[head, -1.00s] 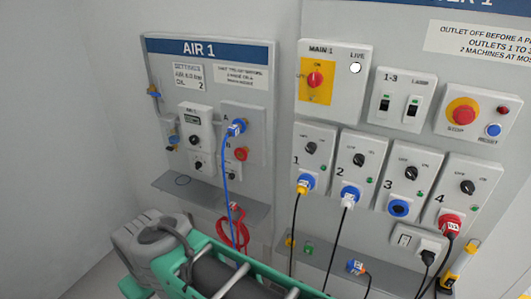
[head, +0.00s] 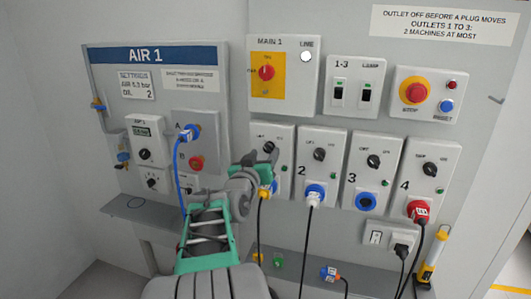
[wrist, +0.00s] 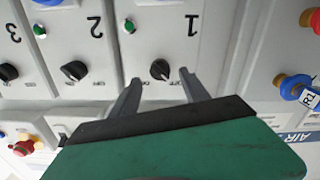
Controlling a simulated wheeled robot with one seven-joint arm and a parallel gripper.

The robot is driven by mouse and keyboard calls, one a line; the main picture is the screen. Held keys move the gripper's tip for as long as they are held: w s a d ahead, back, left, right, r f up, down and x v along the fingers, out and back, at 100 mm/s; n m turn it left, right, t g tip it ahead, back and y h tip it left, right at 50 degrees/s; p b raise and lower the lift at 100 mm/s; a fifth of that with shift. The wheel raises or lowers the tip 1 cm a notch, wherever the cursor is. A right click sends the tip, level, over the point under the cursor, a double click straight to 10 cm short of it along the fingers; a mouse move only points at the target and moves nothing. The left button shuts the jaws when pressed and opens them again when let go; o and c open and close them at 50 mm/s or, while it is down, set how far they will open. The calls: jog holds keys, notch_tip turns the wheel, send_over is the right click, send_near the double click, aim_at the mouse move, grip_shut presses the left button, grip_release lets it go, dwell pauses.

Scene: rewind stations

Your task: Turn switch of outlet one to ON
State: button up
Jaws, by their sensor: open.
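Outlet one (head: 286,150) is a light panel marked "1" in the wrist view (wrist: 205,22). Its black rotary switch (wrist: 160,70) shows there in an upside-down picture. I cannot tell for sure which way its pointer is set. My gripper (wrist: 160,78) is open, with one finger to each side of the switch in that view. I cannot tell if the fingers touch it. In the head view my gripper (head: 266,155) is in front of outlet one and hides its switch. A yellow plug (head: 264,191) with a black cable is in its socket below.
Outlet two (head: 320,145), outlet three (head: 372,150) and outlet four (head: 430,160) stand to the right with similar switches. The MAIN 1 switch (head: 267,72) is above. The AIR 1 panel (head: 160,100) with a blue hose (head: 180,175) is at left.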

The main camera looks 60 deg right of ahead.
aim_at(269, 148)
jog(key=shift+w+d, duration=0.2)
jog(key=shift+d, duration=1.05)
grip_shut()
